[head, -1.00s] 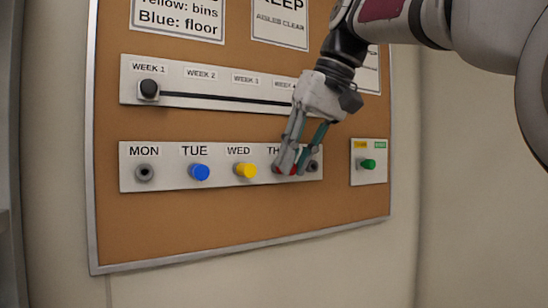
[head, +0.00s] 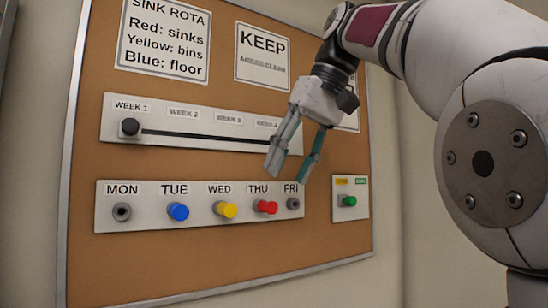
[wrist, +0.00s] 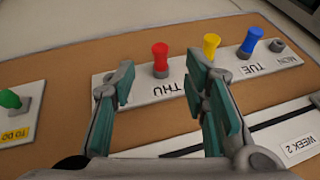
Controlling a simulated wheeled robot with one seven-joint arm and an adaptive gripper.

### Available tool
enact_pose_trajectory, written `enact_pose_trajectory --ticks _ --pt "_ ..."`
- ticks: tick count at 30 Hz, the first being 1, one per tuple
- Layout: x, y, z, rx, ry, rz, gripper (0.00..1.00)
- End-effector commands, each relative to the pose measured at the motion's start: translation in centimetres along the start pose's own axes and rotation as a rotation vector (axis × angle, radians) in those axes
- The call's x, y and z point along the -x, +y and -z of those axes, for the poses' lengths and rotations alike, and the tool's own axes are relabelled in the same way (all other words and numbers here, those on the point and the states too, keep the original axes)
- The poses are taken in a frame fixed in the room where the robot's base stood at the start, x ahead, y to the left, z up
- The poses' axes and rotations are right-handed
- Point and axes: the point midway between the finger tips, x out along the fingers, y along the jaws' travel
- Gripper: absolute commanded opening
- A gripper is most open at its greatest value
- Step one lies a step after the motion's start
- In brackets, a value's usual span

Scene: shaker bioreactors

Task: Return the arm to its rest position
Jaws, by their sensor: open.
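My gripper (head: 291,165) is open and empty in the head view, above and in front of the day strip (head: 150,212), near its THU and FRI end. In the wrist view its fingers (wrist: 165,120) stand apart with the bare board between them. A red peg (head: 266,207) sits in the THU socket, clear of the fingers; it also shows in the wrist view (wrist: 160,60). A yellow peg (head: 227,210) is at WED and a blue peg (head: 178,212) at TUE. The MON socket (head: 122,212) and the FRI socket (head: 293,204) are empty.
The corkboard (head: 200,260) hangs on a pale wall. A slider panel (head: 205,142) has its black knob (head: 129,128) at WEEK 1. A small panel with a green knob (head: 349,202) is at right. Paper notices (head: 163,40) hang above.

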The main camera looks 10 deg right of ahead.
Motion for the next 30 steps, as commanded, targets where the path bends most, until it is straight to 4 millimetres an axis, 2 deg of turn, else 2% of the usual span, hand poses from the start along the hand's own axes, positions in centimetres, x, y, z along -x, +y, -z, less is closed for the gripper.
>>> enact_pose_trajectory --ticks 7,20,26,30 --pt "1.3 0.0 0.0 0.001 -0.001 0.000 0.41" --pt "1.2 0.2 -0.2 -0.008 0.002 0.002 0.41" --pt "-0.3 2.4 -1.6 -0.087 0.035 0.012 0.41" --pt "-3.0 4.2 -3.7 -0.153 0.060 0.002 0.41"
